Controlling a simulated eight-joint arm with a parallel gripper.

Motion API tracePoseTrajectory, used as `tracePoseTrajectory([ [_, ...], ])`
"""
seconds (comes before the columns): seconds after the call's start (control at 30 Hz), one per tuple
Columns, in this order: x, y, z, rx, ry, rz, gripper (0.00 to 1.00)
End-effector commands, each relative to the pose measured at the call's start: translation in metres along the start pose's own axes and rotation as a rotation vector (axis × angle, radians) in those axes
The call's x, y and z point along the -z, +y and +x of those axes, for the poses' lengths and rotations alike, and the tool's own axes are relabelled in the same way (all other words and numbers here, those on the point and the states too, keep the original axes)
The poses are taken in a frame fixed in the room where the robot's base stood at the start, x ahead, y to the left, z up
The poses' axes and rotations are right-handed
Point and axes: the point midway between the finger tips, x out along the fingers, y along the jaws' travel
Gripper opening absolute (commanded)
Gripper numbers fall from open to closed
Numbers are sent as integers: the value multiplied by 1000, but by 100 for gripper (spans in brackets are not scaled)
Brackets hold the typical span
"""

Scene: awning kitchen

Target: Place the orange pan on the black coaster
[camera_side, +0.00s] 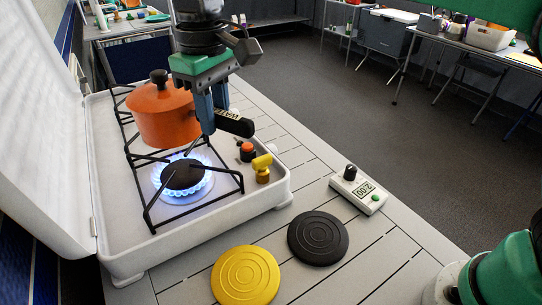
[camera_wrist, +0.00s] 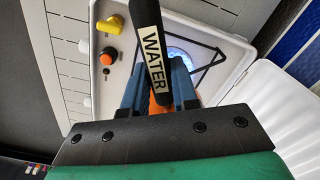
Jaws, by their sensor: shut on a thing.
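The orange pan (camera_side: 160,118) has a lid with a dark knob and is at the back of the white camping stove (camera_side: 190,238), above the black grate. I cannot tell whether it rests on the grate or hangs just over it. Its black handle, labelled WATER, points toward my gripper (camera_side: 213,118). My gripper's blue fingers are shut on that handle. In the wrist view the handle (camera_wrist: 150,45) lies between the fingers and only a sliver of orange shows; the rest is hidden. The black coaster (camera_side: 318,238) lies flat and empty on the slatted table, right of the stove.
A front burner (camera_side: 182,176) is lit with a blue flame. A yellow coaster (camera_side: 245,275) lies left of the black one. A white timer (camera_side: 358,190) lies behind the black coaster. The stove's open lid (camera_side: 45,130) stands at left.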

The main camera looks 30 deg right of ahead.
Motion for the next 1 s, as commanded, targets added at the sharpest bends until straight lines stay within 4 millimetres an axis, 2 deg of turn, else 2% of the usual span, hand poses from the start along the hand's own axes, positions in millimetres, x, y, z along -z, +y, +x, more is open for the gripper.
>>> tracePoseTrajectory([
  [0.17, -33, 9, -26, 0, 1, 12, 0],
  [0.3, -74, 18, -47, 0, 1, 25, 0],
  [0.5, -134, 27, -63, 0, 1, 44, 0],
  [0.7, -191, 32, -64, 0, 2, 60, 0],
  [0.8, -213, 32, -60, 0, 2, 68, 0],
  [1.0, -239, 33, -52, 0, 3, 76, 0],
])
